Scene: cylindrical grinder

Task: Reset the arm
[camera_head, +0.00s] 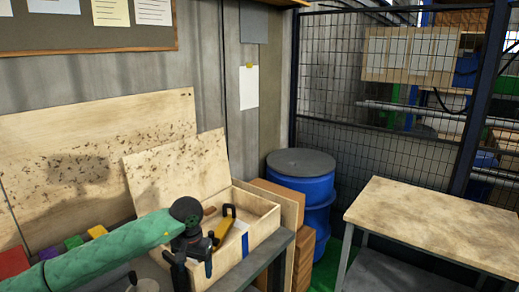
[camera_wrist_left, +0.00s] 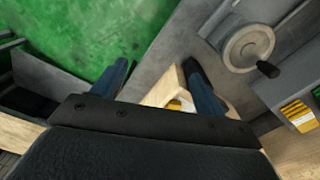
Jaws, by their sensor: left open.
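My left arm (camera_head: 110,245), in a green sleeve, reaches in from the left in the head view. My left gripper (camera_head: 192,268) is black and points down, in front of the open wooden box (camera_head: 262,228). In the left wrist view the gripper (camera_wrist_left: 155,66) has its two dark fingers spread wide, with nothing held between them. A pale wooden piece with a yellow patch (camera_wrist_left: 166,92) shows beyond and between the fingers. My right gripper is in neither view.
A yellow-and-black tool (camera_head: 222,230) lies in the box. Blue drums (camera_head: 303,188) stand behind, and a wood-topped table (camera_head: 430,218) is at right. The wrist view shows a grey handwheel (camera_wrist_left: 245,48) at upper right and a green surface (camera_wrist_left: 75,35) at upper left.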

